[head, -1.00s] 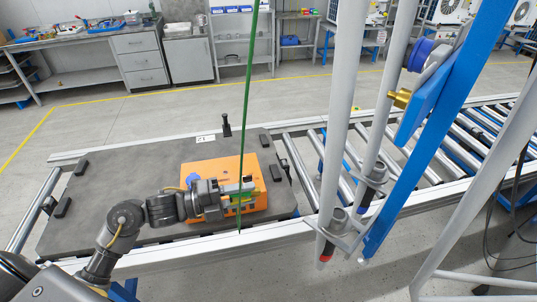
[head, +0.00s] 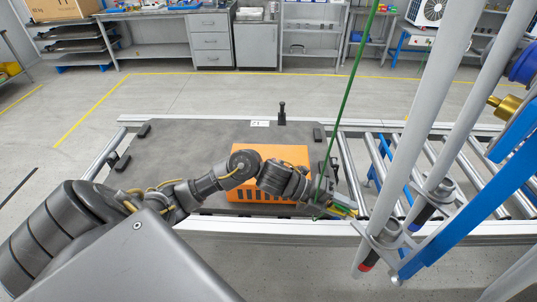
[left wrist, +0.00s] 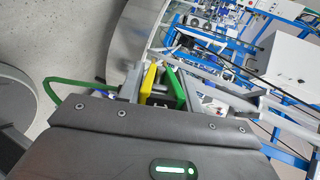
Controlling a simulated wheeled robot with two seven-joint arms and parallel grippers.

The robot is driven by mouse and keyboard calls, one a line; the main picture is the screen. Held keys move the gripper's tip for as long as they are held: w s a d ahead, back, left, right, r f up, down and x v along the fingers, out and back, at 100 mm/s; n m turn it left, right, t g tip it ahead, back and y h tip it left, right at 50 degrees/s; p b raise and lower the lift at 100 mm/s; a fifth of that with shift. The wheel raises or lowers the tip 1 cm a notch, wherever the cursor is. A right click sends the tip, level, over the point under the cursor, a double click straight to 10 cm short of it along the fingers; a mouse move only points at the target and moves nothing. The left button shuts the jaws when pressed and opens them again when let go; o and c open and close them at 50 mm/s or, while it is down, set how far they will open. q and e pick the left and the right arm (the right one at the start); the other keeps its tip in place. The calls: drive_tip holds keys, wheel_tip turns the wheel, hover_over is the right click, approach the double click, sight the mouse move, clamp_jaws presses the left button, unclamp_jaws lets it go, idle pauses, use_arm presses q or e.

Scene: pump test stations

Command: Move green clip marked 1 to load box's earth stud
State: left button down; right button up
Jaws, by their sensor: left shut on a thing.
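My left gripper (head: 335,207) is shut on a green and yellow clip (head: 346,212), just off the right end of the orange box (head: 285,153). The clip also shows between the fingers in the left wrist view (left wrist: 150,82), with a green cable (left wrist: 66,84) running from it. I cannot read a number on the clip. In the head view the green cable (head: 351,82) rises steeply from the gripper. The orange box lies on a dark grey platform, partly covered by my left arm. I cannot make out an earth stud. My right gripper is out of view.
The dark grey platform (head: 165,160) has black corner blocks and a black upright peg (head: 282,112) at its back edge. Right of it is a roller conveyor (head: 385,165). Grey posts (head: 440,110) and a blue beam with a brass fitting (head: 505,106) stand close on the right.

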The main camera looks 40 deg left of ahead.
use_arm(q)
drive_tip(key=w+a+f+n+g+y+b, duration=0.1)
drive_tip(key=w+a+f+n+y, duration=0.25)
drive_tip(key=f+n+y, duration=0.2)
drive_tip(key=w+a+f+n+y+b, duration=0.1)
drive_tip(key=w+a+f+n+y, duration=0.25)
drive_tip(key=a+f+y, duration=0.2)
drive_tip(key=w+a+r+n+g+y, duration=0.1)
drive_tip(key=a+n, duration=0.4)
drive_tip(key=a, duration=0.7)
drive_tip(key=w+a+r+n+g+b, duration=0.1)
drive_tip(key=a+n, duration=0.5)
drive_tip(key=a, duration=0.6)
drive_tip(key=w+r+g, duration=0.1)
drive_tip(key=g, duration=0.1)
drive_tip(key=shift+w+g+y, duration=0.3)
drive_tip(key=shift+y, duration=0.1)
drive_tip(key=shift+f, duration=0.2)
wheel_tip(320, 180, down, 6)
drive_tip(key=b, duration=0.5)
drive_tip(key=shift+r+b, duration=0.25)
drive_tip(key=shift+b, duration=0.15)
